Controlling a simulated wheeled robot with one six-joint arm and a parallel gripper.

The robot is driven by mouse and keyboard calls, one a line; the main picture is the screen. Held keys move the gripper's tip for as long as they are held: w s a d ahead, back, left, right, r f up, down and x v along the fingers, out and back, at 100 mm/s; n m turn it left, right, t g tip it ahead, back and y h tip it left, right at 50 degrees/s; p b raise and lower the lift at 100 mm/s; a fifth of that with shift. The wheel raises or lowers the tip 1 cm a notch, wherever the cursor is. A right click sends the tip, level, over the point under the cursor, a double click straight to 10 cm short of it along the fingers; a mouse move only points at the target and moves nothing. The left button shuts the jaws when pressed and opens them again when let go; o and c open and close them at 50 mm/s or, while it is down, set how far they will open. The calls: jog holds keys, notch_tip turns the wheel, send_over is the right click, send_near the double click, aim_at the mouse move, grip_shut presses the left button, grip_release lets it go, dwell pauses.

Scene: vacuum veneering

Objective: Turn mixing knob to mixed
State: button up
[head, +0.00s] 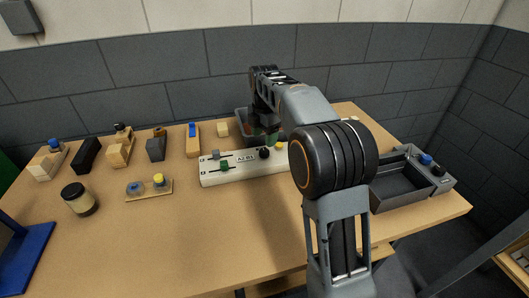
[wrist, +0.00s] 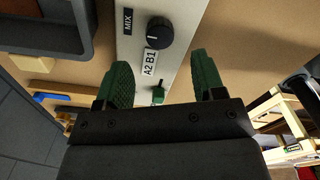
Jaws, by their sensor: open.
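The mixing knob (wrist: 160,33) is round and black with a small light mark on its face. It sits on a pale control panel (head: 208,181), between a black "MIX" label (wrist: 128,21) and a white "A2 B1" label (wrist: 150,62). The knob also shows in the head view (head: 264,153), right of the "A2 B1" label. My gripper (wrist: 162,78) has green fingers, spread apart with nothing between them. In the wrist view the knob lies beyond the fingertips, clear of them. In the head view my gripper (head: 264,136) is over the panel near the knob, partly hidden by my arm.
A grey bin (head: 408,204) is at right, a jar (head: 79,199) at left. The table front is clear.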

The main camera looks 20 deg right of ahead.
aim_at(264, 151)
jog(key=shift+f+b, duration=0.4)
jog(key=shift+f, duration=2.6)
jog(key=c, duration=0.9)
